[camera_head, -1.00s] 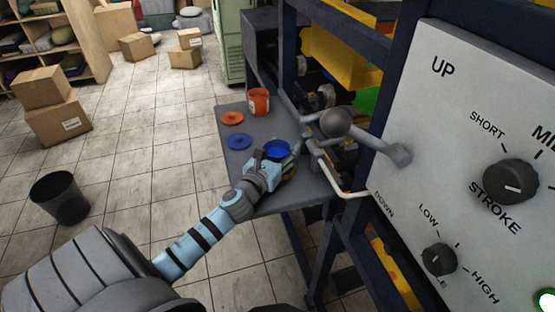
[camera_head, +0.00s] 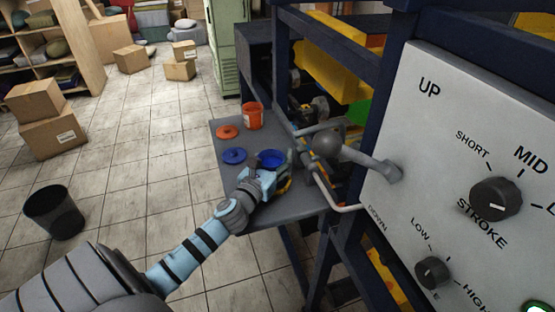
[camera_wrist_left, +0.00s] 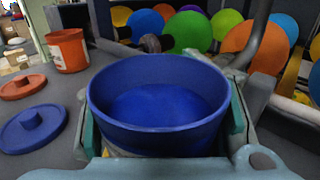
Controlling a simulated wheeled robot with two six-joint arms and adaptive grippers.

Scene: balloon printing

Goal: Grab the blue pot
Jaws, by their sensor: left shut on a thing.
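The blue pot (camera_head: 271,157) is an open round tub with blue inside. It fills the middle of the left wrist view (camera_wrist_left: 158,100), upright, between the fingers. My left gripper (camera_head: 272,174) is shut on it at the shelf; its fingers show on both sides of the pot in the wrist view (camera_wrist_left: 160,140). The pot's lower part is hidden by the gripper. Whether its base touches the shelf cannot be told. My right gripper is not in view.
On the grey shelf (camera_head: 225,181) are a blue lid (camera_head: 234,155), an orange lid (camera_head: 228,132) and an orange pot (camera_head: 252,117). A machine handle (camera_head: 326,143) and frame crowd the right. A control panel (camera_head: 440,140) stands at far right.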

